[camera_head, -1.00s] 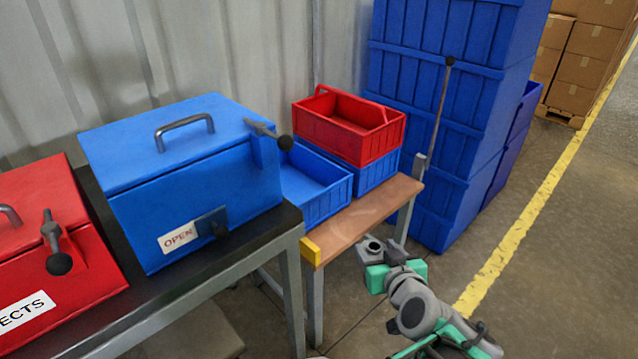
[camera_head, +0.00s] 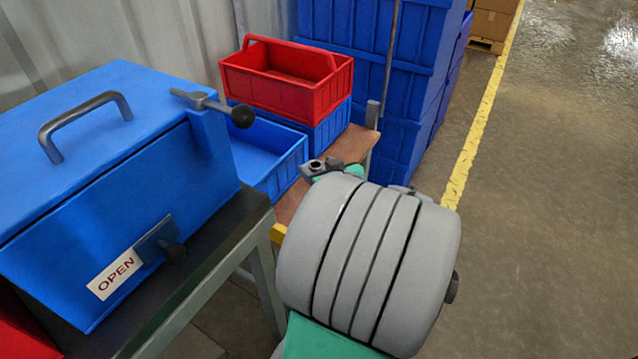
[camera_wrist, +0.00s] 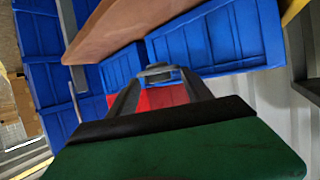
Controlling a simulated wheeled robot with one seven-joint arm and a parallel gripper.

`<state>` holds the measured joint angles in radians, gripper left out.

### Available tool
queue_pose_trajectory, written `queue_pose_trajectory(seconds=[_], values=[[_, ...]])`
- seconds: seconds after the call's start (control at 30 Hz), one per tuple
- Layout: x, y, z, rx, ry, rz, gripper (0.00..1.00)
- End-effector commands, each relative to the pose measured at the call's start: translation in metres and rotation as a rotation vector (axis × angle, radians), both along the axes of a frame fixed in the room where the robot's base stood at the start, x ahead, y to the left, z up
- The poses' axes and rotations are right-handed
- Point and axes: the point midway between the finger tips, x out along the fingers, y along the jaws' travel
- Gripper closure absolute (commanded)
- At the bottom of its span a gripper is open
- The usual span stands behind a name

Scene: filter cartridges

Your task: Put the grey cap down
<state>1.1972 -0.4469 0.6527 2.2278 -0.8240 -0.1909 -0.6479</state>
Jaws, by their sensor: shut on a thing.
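The grey cap (camera_wrist: 158,70) shows small at the tips of my two fingers in the wrist view. My gripper (camera_wrist: 160,82) is shut on it. In the head view my gripper (camera_head: 320,170) is beyond my large grey arm joint, in front of the wooden bench (camera_head: 349,145). A small grey ringed piece with a dark hole shows at its end; I cannot tell there which part is cap and which is finger. The cap's underside and any contact with the bench are hidden.
A blue open bin (camera_head: 262,160) and a red tote (camera_head: 290,85) on another blue bin stand on the bench. A blue lidded box (camera_head: 120,190) marked OPEN is on the dark table at left. Tall blue crates (camera_head: 400,95) stand behind. The floor at right is clear.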

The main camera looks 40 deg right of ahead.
Motion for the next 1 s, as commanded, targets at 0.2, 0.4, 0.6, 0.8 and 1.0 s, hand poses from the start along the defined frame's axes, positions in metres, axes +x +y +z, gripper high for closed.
queue_pose_trajectory(seconds=[0.2,0.4,0.6,0.8,1.0], values=[[0.02,-0.031,-0.05,0.002,0.001,-0.001,0.8],[0.026,-0.043,-0.068,0.002,0.0,-0.004,0.8],[0.025,-0.043,-0.091,0.0,-0.001,-0.004,0.8],[0.025,-0.042,-0.09,0.0,0.0,-0.004,0.8],[0.025,-0.042,-0.091,0.0,0.0,-0.004,0.31]])
